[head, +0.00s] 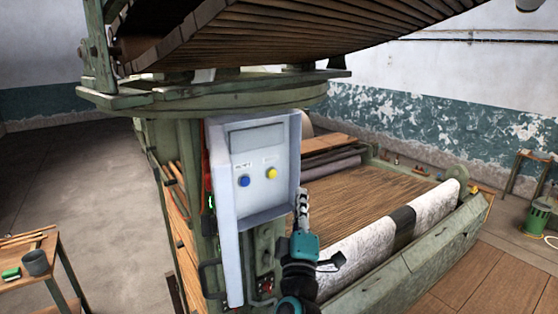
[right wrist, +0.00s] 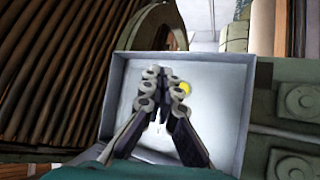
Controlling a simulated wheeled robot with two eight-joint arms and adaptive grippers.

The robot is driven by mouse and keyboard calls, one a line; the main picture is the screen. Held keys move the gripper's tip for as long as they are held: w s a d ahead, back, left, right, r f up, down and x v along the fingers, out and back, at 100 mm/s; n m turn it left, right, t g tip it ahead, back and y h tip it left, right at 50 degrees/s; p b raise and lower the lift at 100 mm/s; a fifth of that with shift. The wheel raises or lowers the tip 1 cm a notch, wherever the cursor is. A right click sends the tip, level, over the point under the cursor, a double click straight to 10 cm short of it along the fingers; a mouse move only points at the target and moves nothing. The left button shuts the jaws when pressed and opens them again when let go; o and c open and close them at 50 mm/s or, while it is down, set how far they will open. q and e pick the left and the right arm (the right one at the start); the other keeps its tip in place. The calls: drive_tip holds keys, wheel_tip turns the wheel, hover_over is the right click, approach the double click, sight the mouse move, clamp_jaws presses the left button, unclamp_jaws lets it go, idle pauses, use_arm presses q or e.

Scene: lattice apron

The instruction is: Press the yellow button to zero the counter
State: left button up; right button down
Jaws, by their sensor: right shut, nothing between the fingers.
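The yellow button (head: 271,173) is on the face of a pale grey control box (head: 283,198), to the right of a blue button (head: 244,181) and below a grey display panel (head: 256,139). My right gripper (head: 301,196) is shut and empty at the lower right of the box, below and right of the yellow button in the head view. In the right wrist view the shut fingers (right wrist: 163,75) point at the box face, and the yellow button (right wrist: 185,88) shows just right of them, partly covered. The blue button is hidden there. My left gripper is not in view.
The box hangs on a green machine frame (head: 185,133). A slatted bed (head: 350,190) and a pale roll (head: 370,245) lie right of my arm. Floor between is clear.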

sight(272, 174)
drive_tip(key=shift+d+r+h, duration=0.15)
drive_tip(key=shift+r+h, duration=0.05)
drive_tip(key=shift+h, duration=0.2)
drive_tip(key=shift+w, duration=0.1)
drive_tip(key=shift+w+a+b, duration=0.25)
drive_tip(key=shift+w+a, duration=0.6)
drive_tip(key=shift+w, duration=0.35)
drive_tip(key=shift+w+a+b, duration=0.25)
drive_tip(key=shift+w+a, duration=0.65)
drive_tip(key=shift+w, duration=0.25)
drive_tip(key=shift+w+a+b, duration=0.25)
drive_tip(key=shift+w+a, duration=0.6)
drive_tip(key=shift+w, duration=0.35)
drive_tip(key=shift+w+a, duration=0.25)
drive_tip(key=shift+w, duration=0.1)
